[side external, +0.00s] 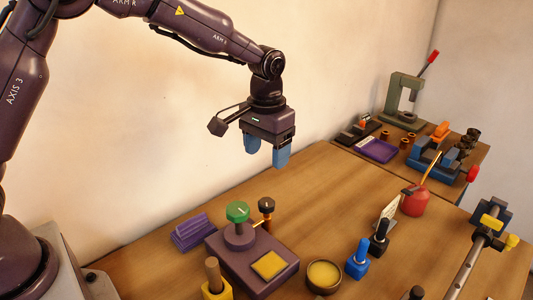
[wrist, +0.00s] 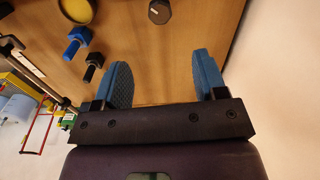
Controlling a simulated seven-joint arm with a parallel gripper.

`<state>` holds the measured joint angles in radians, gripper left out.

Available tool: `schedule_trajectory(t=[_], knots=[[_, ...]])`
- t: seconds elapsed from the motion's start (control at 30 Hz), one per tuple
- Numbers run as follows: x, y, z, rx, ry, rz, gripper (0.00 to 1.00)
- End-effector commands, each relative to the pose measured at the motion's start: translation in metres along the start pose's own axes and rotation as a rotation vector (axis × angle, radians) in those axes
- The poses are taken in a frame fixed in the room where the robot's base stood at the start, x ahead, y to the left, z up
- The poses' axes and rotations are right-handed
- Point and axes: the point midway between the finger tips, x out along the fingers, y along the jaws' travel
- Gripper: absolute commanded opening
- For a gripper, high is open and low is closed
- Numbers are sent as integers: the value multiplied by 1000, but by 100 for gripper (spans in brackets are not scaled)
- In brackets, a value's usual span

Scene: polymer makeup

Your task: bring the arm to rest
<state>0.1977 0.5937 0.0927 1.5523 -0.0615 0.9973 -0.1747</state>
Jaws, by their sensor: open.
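My gripper (side external: 267,153) hangs in the air above the wooden bench, near the back wall. Its two blue fingers are apart with nothing between them. The wrist view also shows my gripper (wrist: 166,82) with both fingers spread over bare wood. In the side view its fingertips are clear of everything on the bench. My arm reaches in from the left, with its upper links raised and the gripper pointing down.
Below stand a purple block (side external: 250,262) with a green knob (side external: 238,212), a purple ribbed piece (side external: 192,231), a round yellow-filled dish (side external: 324,275) and a blue bolt-like piece (side external: 358,260). A red oil can (side external: 415,202) and a green press (side external: 404,98) stand right. The bench's middle (side external: 335,185) is clear.

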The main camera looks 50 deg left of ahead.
Motion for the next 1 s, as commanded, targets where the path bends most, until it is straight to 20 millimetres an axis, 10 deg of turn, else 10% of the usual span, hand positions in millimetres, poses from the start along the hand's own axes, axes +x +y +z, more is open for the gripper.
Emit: schedule_trajectory(t=[0.27,1.0], knots=[[10,-6,23,49,-40,-11,65],[-116,-73,229,120,336,27,65]])
